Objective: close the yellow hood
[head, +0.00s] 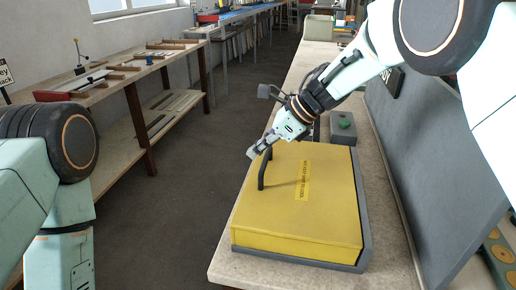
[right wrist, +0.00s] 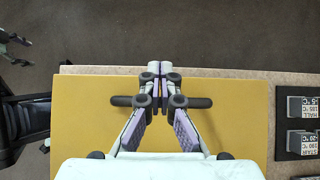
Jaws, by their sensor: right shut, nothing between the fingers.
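The yellow hood (head: 300,210) lies flat on its grey base (head: 362,235) on the bench, with no gap seen along its front edge. It carries a black bar handle (head: 262,178) near its left edge and a label with small writing (head: 303,180). The right wrist view shows the hood (right wrist: 85,125) and the handle (right wrist: 200,103) too. My right gripper (head: 252,153) is shut and empty at the handle's far end in the head view. In the right wrist view its fingers (right wrist: 160,72) cover the handle's middle; contact cannot be told.
A grey box with a green button (head: 343,125) stands just beyond the hood. A grey upright panel (head: 430,170) runs along the bench's right side. A wooden workbench (head: 110,90) stands at the left, across clear dark floor (head: 180,200).

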